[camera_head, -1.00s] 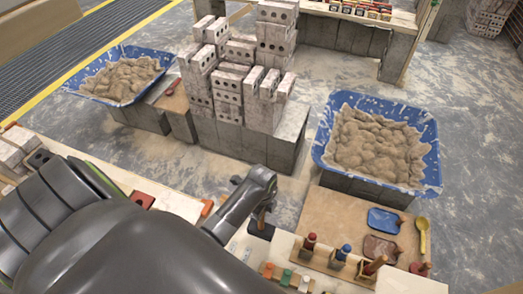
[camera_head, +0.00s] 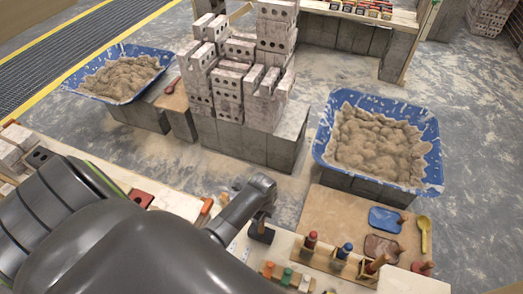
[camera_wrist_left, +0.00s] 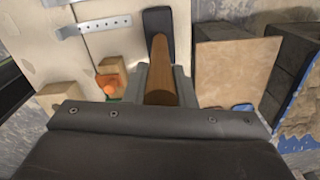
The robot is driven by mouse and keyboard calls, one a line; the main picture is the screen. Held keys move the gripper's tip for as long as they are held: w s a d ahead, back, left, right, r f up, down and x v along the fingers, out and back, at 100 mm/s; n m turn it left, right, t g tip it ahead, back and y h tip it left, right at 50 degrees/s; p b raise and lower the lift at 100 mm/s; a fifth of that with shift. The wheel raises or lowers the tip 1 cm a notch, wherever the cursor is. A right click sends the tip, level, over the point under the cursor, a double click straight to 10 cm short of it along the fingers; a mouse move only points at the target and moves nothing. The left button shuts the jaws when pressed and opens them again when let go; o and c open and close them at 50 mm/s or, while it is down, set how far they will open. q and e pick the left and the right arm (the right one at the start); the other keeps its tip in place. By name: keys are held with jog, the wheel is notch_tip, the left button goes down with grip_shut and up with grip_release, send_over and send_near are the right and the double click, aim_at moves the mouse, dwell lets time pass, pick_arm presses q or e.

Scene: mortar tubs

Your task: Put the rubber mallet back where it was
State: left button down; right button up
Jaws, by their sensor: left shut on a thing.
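The rubber mallet has a dark head (camera_head: 261,232) and a wooden handle, and shows at the near bench's far edge in the head view. In the left wrist view its brown handle (camera_wrist_left: 161,76) runs away from me between the fingers, with the dark head (camera_wrist_left: 158,22) at the far end. My left gripper (camera_head: 265,210) is shut on the handle, above the head. It also shows in the left wrist view (camera_wrist_left: 161,88). I cannot tell whether the mallet head touches the bench top. My right gripper is not in view.
The near bench (camera_head: 176,203) carries an orange-handled tool (camera_head: 206,206) and several colour-handled tools in a wooden rack (camera_head: 335,262). Blue mortar tubs stand at right (camera_head: 436,150) and far left (camera_head: 158,54). A brown board (camera_head: 330,210) holds trowels and a yellow spoon (camera_head: 423,234).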

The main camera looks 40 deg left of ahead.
pick_arm(q)
jog(key=shift+f, duration=0.45)
dwell(0.6)
jog(key=c, duration=1.1)
grip_release()
notch_tip(320, 180, up, 18)
jog(key=shift+f, duration=0.25)
